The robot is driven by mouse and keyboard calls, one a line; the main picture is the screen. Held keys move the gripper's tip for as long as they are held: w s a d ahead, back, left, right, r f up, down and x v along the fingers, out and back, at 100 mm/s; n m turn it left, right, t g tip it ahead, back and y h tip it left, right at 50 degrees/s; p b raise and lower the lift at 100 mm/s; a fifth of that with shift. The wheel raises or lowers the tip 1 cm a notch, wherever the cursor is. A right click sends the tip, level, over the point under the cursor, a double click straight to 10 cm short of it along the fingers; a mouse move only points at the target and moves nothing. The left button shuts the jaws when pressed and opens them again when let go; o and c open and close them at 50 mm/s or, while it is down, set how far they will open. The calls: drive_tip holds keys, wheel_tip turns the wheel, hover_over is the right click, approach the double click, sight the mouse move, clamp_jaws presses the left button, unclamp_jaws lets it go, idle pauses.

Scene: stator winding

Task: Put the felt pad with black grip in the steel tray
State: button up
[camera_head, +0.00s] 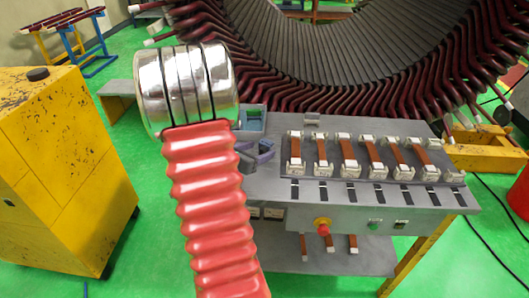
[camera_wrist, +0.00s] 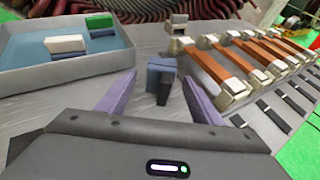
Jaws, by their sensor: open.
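The felt pad with black grip (camera_wrist: 160,76) stands on the grey bench top in the wrist view. It is a blue-grey block with a dark, narrow grip on its near side. My gripper (camera_wrist: 159,80) is open, with one purple finger on either side of the pad and visible gaps between. The steel tray (camera_wrist: 80,75) is to the left of the gripper and has a blue inside. In the head view the tray (camera_head: 241,128) sits behind my gripper (camera_head: 255,150); I cannot make out the pad there.
A pad with a green grip (camera_wrist: 100,22) and one with a white grip (camera_wrist: 66,44) are in the tray. A rack of copper-coloured bars in pale holders (camera_head: 343,150) stands to the right. The large stator (camera_head: 340,60) is behind the bench, and a yellow cabinet (camera_head: 60,170) is at left.

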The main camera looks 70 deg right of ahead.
sight(263, 145)
drive_tip(key=shift+x, duration=1.6)
drive_tip(key=c, duration=1.3)
drive_tip(key=shift+o, duration=0.2)
drive_tip(key=shift+r, duration=5)
